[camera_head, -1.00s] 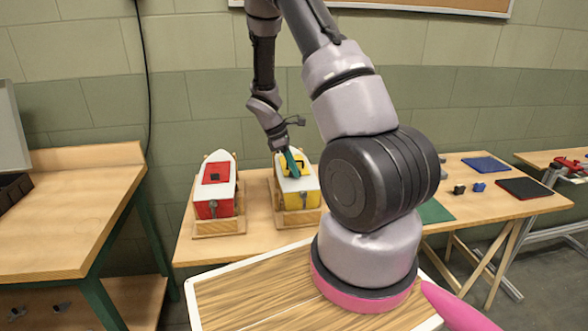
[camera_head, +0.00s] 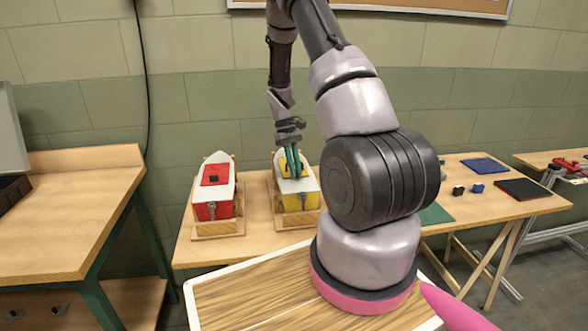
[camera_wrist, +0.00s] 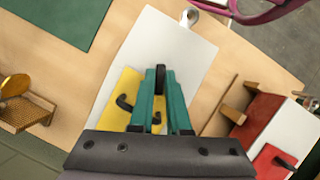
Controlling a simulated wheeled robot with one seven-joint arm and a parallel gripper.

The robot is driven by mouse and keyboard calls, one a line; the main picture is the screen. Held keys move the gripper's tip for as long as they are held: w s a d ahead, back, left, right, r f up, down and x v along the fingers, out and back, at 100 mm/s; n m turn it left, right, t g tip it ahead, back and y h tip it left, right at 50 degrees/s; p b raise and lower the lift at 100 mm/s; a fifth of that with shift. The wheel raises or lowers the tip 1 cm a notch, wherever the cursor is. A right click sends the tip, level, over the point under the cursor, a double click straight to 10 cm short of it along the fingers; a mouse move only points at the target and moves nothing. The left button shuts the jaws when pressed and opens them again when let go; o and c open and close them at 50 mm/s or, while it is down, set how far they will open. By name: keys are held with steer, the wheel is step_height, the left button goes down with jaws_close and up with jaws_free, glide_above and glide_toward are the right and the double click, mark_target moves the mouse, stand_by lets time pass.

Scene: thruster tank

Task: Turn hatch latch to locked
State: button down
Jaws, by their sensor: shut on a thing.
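The yellow boat (camera_head: 312,200) stands in a wooden cradle on the table, with a white deck and a yellow hatch (camera_wrist: 118,88) on top. My gripper (camera_head: 292,174) points down over this hatch from above. In the wrist view its teal fingers (camera_wrist: 160,74) are shut on a small dark part, seemingly the hatch latch (camera_wrist: 160,84), mostly hidden between them. A black hook-shaped piece (camera_wrist: 124,103) shows on the hatch left of the fingers. The latch's exact angle cannot be told.
A red boat (camera_head: 213,209) with a red hatch stands in its own cradle to the left in the head view. A green mat (camera_head: 434,213), small dark blocks (camera_head: 468,188), a blue mat (camera_head: 485,164) and a black mat (camera_head: 524,188) lie to the right.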

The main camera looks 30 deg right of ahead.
steer(key=m+y, duration=0.1)
steer(key=m, duration=0.3)
steer(key=shift+d+m+y, duration=0.3)
steer(key=shift+d+y, duration=0.05)
steer(key=shift+y, duration=0.05)
stand_by(0.4)
steer(key=c, duration=0.9)
jaws_free()
steer(key=shift+r, duration=0.1)
steer(key=v, duration=1)
steer(key=shift+d+r, duration=0.1)
steer(key=shift+w+r, duration=0.1)
steer(key=shift+r, duration=0.15)
